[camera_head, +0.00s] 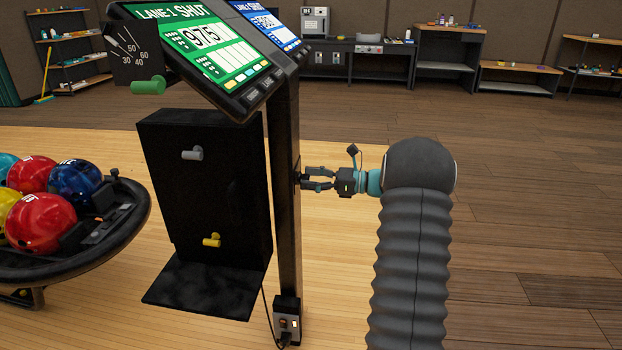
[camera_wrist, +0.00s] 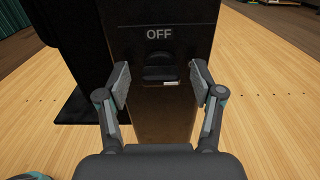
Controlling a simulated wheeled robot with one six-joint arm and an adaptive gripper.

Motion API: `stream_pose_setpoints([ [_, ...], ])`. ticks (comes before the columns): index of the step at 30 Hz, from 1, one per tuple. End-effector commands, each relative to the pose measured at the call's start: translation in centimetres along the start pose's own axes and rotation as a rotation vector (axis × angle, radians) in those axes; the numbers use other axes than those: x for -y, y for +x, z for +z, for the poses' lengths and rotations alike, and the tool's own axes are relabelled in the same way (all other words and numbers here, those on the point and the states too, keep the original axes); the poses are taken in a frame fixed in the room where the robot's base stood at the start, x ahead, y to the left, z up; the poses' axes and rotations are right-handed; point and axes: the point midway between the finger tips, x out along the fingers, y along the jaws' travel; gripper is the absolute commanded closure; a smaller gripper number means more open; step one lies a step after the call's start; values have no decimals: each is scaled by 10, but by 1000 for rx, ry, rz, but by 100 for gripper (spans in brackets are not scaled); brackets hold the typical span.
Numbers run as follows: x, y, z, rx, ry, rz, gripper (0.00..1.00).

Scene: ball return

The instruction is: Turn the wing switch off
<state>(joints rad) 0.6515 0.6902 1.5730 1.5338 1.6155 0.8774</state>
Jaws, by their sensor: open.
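The wing switch (camera_wrist: 158,72) is a dark part on the side of the black post, below a white "OFF" label (camera_wrist: 159,34), in the wrist view. A small white strip (camera_wrist: 171,83) shows at its lower right. I cannot tell its set position. My gripper (camera_wrist: 161,82) is open, with one finger on each side of the switch and a gap on both sides; contact is not visible. In the head view my gripper (camera_head: 304,180) points left at the post (camera_head: 284,130), close to its right side. The switch itself is hidden there.
A black cabinet (camera_head: 205,190) with grey and yellow handles stands left of the post. Tilted screens (camera_head: 205,45) sit above. A ball rack (camera_head: 115,235) with several balls is at left. A socket box (camera_head: 288,325) is at the post's foot. Floor at right is clear.

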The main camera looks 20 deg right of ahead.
Motion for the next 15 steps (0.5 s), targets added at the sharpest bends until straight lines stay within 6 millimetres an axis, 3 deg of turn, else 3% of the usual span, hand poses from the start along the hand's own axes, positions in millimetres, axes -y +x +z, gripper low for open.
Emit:
stream_pose_setpoints([
  [7,0,1,0,0,0,0,33],
  [15,0,0,0,0,0,0,93],
])
